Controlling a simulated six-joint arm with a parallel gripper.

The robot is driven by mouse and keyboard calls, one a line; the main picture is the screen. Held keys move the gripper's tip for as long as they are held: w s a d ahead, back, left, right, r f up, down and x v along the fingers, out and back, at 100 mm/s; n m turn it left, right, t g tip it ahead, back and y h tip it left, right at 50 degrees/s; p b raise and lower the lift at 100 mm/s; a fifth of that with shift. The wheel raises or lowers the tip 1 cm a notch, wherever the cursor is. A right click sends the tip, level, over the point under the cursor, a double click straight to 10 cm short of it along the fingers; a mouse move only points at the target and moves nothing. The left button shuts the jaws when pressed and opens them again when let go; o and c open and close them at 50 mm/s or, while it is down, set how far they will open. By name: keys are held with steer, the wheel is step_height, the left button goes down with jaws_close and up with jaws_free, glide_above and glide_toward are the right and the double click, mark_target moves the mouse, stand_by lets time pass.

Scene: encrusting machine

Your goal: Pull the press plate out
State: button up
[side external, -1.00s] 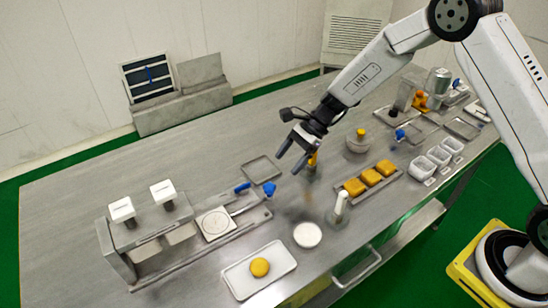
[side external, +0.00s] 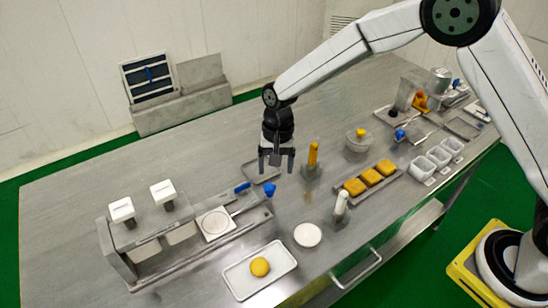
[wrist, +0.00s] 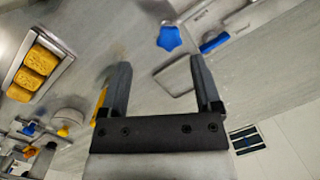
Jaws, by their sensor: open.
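A square plate with a round white disc (side external: 215,224), which looks like the press plate, sits at the right side of the metal press machine (side external: 150,235). A thin rod runs from it toward a blue star-shaped knob (side external: 269,190). A blue cylindrical handle (side external: 242,187) lies just left of the knob. In the wrist view the star knob (wrist: 170,38) and the blue handle (wrist: 214,42) show beyond the fingers. My gripper (side external: 277,167) points down, open and empty, above the area behind the knob. It touches neither blue part.
A shallow metal tray (side external: 254,177) lies under my gripper. A yellow-topped bottle (side external: 312,157) stands to its right, and a white-topped one (side external: 341,205) nearer the front. A white tray (side external: 238,280) holds a yellow bun. The left rear table is clear.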

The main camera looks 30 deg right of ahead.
mark_target(269, 186)
steer(key=shift+w+a+r+n+t+h, duration=0.5)
steer(key=shift+a+r+n+h, duration=0.15)
steer(key=shift+n, duration=0.55)
steer(key=shift+f, duration=0.2)
steer(key=shift+f, duration=3.8)
jaws_close()
